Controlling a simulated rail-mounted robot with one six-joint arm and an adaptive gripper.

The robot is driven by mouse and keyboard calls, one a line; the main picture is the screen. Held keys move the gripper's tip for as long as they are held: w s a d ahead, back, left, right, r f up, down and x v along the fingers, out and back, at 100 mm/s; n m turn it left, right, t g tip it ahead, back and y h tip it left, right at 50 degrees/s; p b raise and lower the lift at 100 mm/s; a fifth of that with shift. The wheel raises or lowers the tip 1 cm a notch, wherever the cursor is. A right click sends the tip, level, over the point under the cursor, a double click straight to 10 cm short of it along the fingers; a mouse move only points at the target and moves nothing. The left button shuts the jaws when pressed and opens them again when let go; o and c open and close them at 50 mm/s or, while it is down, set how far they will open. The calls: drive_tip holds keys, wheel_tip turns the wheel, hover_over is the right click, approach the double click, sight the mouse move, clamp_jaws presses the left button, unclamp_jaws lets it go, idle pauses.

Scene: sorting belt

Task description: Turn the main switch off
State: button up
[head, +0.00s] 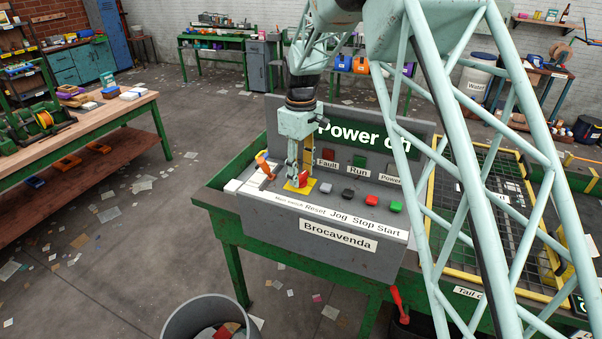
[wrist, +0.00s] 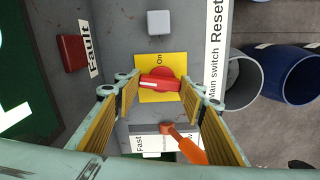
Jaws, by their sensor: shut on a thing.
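The main switch is a red rotary knob (wrist: 160,83) on a yellow plate (wrist: 146,57). The word "On" on the plate shows just above the knob in the wrist view, and the knob's grip lies crosswise. In the head view the yellow plate (head: 300,188) is at the left of the grey console (head: 285,222). My gripper (head: 297,176) points down over the switch. In the wrist view its fingers (wrist: 158,88) are on both sides of the knob, shut on it. Part of the knob is hidden by the gripper in the head view.
A grey button (head: 326,187), a black button (head: 348,194), a red button (head: 371,199) and a green button (head: 396,206) stand right of the switch. An orange lever (head: 265,165) is close on its left. Behind is a "Power" sign (head: 350,133), its end partly covered by my arm.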

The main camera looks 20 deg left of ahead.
sight(301, 175)
drive_tip(key=shift+n, duration=1.1)
drive_tip(key=o, duration=0.8)
drive_tip(key=shift+o, duration=0.2)
drive_tip(key=shift+r, duration=0.1)
wheel_tip(301, 175, up, 12)
idle(0.4)
